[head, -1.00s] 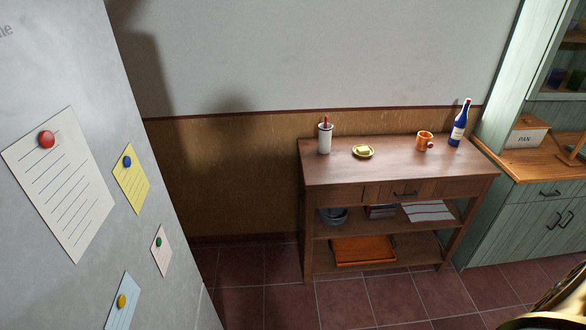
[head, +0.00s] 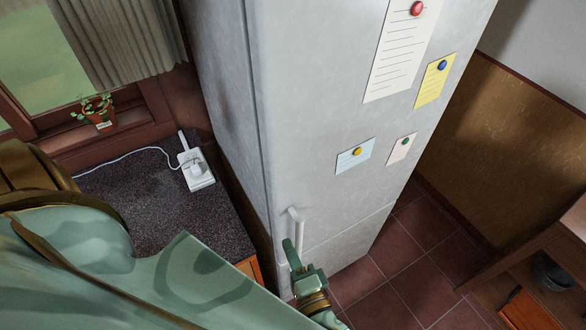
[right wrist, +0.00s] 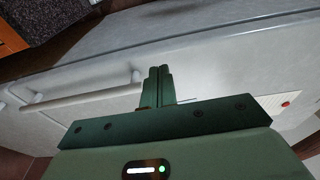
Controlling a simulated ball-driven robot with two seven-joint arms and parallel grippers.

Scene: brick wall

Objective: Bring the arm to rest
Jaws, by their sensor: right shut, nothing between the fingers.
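My right gripper (head: 291,250) is at the lower middle of the head view, in front of the grey fridge (head: 325,95) and close to its pale handle (head: 297,228). In the right wrist view its two green fingers (right wrist: 157,82) are together with nothing between them. There the fridge handle (right wrist: 80,91) lies to the left of the fingertips; whether they touch cannot be told. A large green and gold part of my arm fills the lower left of the head view. My left gripper is not in view.
A dark speckled counter (head: 150,205) with a white corded device (head: 196,170) is left of the fridge. A potted plant (head: 97,112) stands on the windowsill. A wooden side table (head: 540,250) is at the right edge, with tiled floor (head: 410,255) between.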

